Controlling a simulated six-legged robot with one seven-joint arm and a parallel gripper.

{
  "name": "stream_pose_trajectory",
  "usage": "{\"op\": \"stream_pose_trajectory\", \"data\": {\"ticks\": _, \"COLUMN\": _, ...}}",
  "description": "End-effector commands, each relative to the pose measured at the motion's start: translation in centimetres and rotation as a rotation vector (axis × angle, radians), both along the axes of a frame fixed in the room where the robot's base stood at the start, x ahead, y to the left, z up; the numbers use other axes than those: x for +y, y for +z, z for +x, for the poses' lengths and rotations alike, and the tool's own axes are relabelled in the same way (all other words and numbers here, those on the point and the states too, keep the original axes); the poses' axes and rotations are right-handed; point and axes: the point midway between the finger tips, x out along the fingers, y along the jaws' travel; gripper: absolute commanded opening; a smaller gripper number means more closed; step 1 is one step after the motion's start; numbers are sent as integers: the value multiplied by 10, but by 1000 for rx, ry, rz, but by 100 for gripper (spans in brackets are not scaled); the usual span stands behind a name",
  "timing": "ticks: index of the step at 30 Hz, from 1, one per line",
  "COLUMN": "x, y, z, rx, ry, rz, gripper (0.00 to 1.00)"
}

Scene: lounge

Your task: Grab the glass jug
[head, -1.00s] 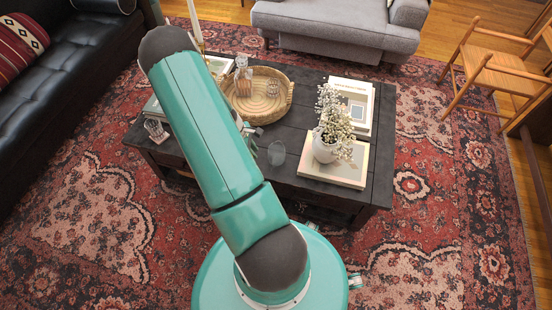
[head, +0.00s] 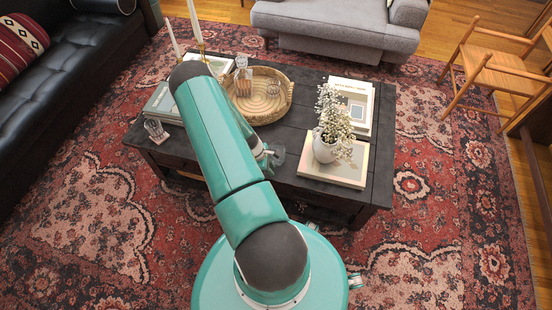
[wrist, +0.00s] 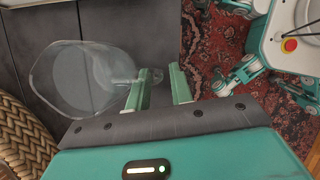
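The clear glass jug (head: 277,153) is on the dark coffee table (head: 300,110), near its front edge. In the wrist view the jug (wrist: 75,80) is at the left, with a round body and a narrow glass part reaching right towards the left finger. My gripper (wrist: 165,75) is open, its two green fingers apart with nothing clearly between them. The left finger overlaps the end of that glass part; whether they touch I cannot tell. In the head view my arm covers most of the gripper, which is just left of the jug.
A woven tray (head: 286,101) with glassware lies behind the jug. A white vase of flowers (head: 325,150) stands on a book (head: 345,174) to the right. More books (head: 165,100), a glass (head: 155,130) and candles (head: 195,22) are at the left.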

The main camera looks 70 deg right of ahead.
Motion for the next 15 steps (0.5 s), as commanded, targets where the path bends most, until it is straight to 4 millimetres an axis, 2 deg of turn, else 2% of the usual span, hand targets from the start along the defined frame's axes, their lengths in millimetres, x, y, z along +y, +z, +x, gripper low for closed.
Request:
{"op": "stream_pose_trajectory", "data": {"ticks": 3, "x": -1, "y": -8, "z": -3, "rx": 0, "ry": 1, "rz": -1, "gripper": 22}}
{"op": "stream_pose_trajectory", "data": {"ticks": 9, "x": -2, "y": -9, "z": -3, "rx": -1, "ry": 0, "rz": -1, "gripper": 22}}
{"op": "stream_pose_trajectory", "data": {"ticks": 13, "x": -2, "y": -9, "z": -3, "rx": 0, "ry": 0, "rz": -1, "gripper": 0}}
{"op": "stream_pose_trajectory", "data": {"ticks": 15, "x": -2, "y": -9, "z": -3, "rx": 0, "ry": 0, "rz": -1, "gripper": 0}}
